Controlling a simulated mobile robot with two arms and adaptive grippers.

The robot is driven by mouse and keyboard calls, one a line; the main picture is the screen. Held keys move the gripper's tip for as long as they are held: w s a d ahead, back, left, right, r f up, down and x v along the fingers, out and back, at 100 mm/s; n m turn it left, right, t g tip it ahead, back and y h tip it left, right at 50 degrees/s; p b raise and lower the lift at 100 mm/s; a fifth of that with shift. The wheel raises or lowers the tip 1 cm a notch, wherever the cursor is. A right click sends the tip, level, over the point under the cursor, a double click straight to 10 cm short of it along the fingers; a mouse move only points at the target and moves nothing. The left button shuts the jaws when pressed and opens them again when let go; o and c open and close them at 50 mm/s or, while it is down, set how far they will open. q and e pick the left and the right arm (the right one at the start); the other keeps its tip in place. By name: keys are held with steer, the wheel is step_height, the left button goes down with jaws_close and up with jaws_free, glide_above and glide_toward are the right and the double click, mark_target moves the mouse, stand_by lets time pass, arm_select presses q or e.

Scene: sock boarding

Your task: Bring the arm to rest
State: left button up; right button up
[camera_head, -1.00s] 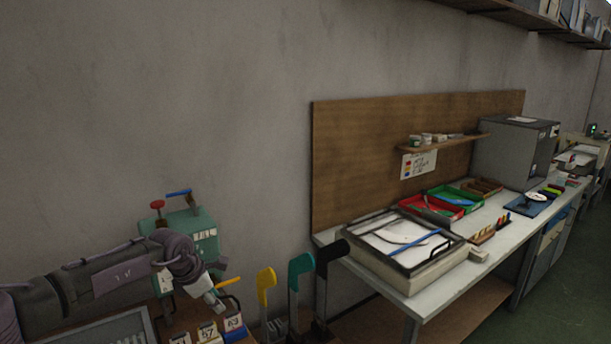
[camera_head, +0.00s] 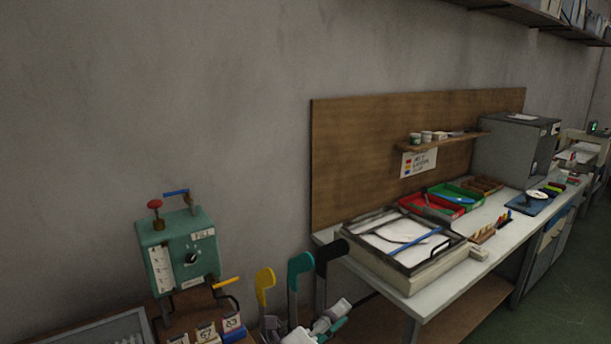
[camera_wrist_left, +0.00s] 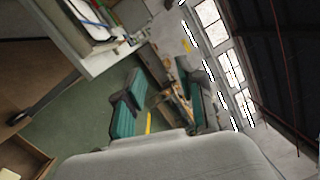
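My left gripper (camera_head: 336,318) is at the bottom edge of the head view, low in front of the white bench (camera_head: 425,300). Only its pale links and teal finger parts show there; the arm behind it is out of frame. In the left wrist view, its two teal fingers (camera_wrist_left: 158,105) stand apart, with floor and background visible between them. Nothing is seen held. A small yellow piece shows between the fingers; I cannot tell what it is. My right gripper is in neither view.
A green control box (camera_head: 180,250) stands at the left. Yellow (camera_head: 264,287), teal (camera_head: 299,270) and black (camera_head: 328,255) upright shapes stand close by the gripper. The bench carries a framed tray (camera_head: 395,285), red (camera_head: 432,207) and green bins, and a grey cabinet (camera_head: 508,150).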

arm_select(q)
steer(key=s+a+f+n+y, duration=0.3)
steer(key=a+f+n+y, duration=0.25)
steer(key=a+n, duration=0.35)
steer(key=s+a+f+n+y, duration=0.35)
steer(key=a+n+y, duration=0.4)
steer(key=n, duration=0.35)
steer(key=s+a+f+n+g, duration=0.3)
steer(key=s+f, duration=0.1)
steer(key=s, duration=0.4)
steer(key=s+a+f+n+g+y, duration=0.1)
steer(key=s+a+f+n+g, duration=0.25)
steer(key=s, duration=0.45)
steer(key=s+a+f+n+g, duration=0.2)
steer(key=s+a+f+g, duration=0.15)
steer(key=s, duration=0.45)
step_height(320, 180, down, 28)
steer(key=s+g, duration=0.1)
steer(key=s, duration=0.1)
steer(key=s+a+f+g, duration=0.1)
steer(key=s+a+f, duration=0.2)
steer(key=s+f, duration=1.2)
steer(key=shift+s+f+b, duration=0.2)
steer(key=shift+s+b, duration=0.2)
steer(key=shift+s, duration=0.35)
